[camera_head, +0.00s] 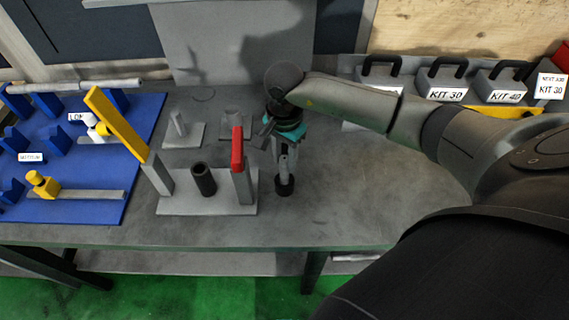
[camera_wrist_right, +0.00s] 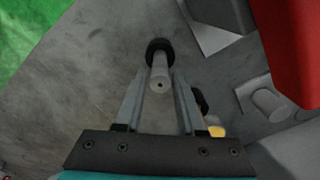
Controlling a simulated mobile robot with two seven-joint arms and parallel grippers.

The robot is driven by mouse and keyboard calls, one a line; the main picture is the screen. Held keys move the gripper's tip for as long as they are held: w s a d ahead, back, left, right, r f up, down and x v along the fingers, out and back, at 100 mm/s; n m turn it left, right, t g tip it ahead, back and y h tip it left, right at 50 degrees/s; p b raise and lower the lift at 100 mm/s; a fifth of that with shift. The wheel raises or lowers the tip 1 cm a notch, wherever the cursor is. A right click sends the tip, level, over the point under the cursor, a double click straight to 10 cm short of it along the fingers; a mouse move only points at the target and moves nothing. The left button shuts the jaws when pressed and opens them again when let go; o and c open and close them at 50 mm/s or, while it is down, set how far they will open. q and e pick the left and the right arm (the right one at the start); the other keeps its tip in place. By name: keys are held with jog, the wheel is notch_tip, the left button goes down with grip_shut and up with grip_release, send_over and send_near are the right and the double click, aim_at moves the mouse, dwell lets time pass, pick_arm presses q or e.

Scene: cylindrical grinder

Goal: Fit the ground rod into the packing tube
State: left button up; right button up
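A dark open-topped tube (camera_head: 203,180), which looks like the packing tube, stands on a light grey plate (camera_head: 180,206). It is between two posts with yellow and red levers. My right gripper (camera_head: 284,152) points down just right of that plate. In the right wrist view a thin grey rod (camera_wrist_right: 160,78) with a small hole in its end face shows between the fingers (camera_wrist_right: 161,72). A black round piece (camera_wrist_right: 158,46) surrounds its far end. A narrow gap shows on both sides of the rod, so the fingers look open. My left gripper is out of view.
The yellow lever (camera_head: 116,124) and red lever (camera_head: 237,149) rise beside the tube. Small peg stands (camera_head: 183,132) are behind. A blue board (camera_head: 85,205) with fixtures lies left. Kit boxes (camera_head: 440,82) line the back right. The table is clear right of my gripper.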

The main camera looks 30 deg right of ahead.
grip_shut()
jog(key=shift+r, duration=0.1)
dwell(0.9)
